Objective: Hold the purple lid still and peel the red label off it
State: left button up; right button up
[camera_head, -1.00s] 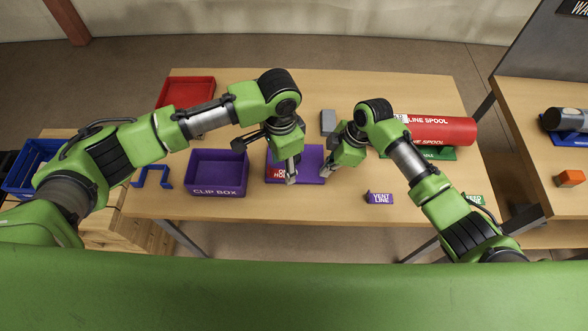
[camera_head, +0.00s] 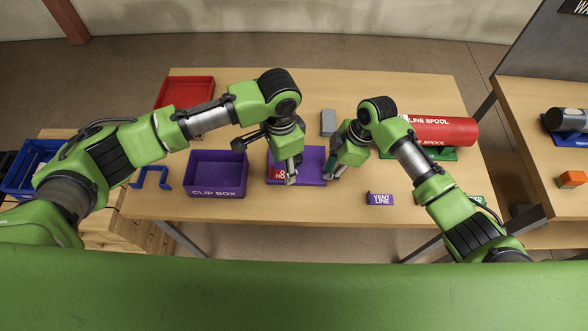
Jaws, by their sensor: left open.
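The purple lid (camera_head: 310,157) lies flat on the table, right of the purple box. The red label (camera_head: 277,173) is on the lid's left part; some of it is hidden behind my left gripper. My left gripper (camera_head: 291,178) points down over the label, open; I cannot tell whether its fingers touch it. My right gripper (camera_head: 331,174) is at the lid's right edge with its fingers pointing down and left. Whether it is shut on the lid's edge cannot be made out.
The purple CLIP BOX (camera_head: 218,193) is open and empty. A red tray (camera_head: 186,90), a blue bracket (camera_head: 150,178), a grey block (camera_head: 328,122), a purple VENT LINE block (camera_head: 380,198) and a red spool (camera_head: 443,131) are also on the table. The front middle is bare.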

jog(key=v, duration=1.1)
jog(key=shift+a, duration=0.15)
jog(key=shift+w, duration=0.1)
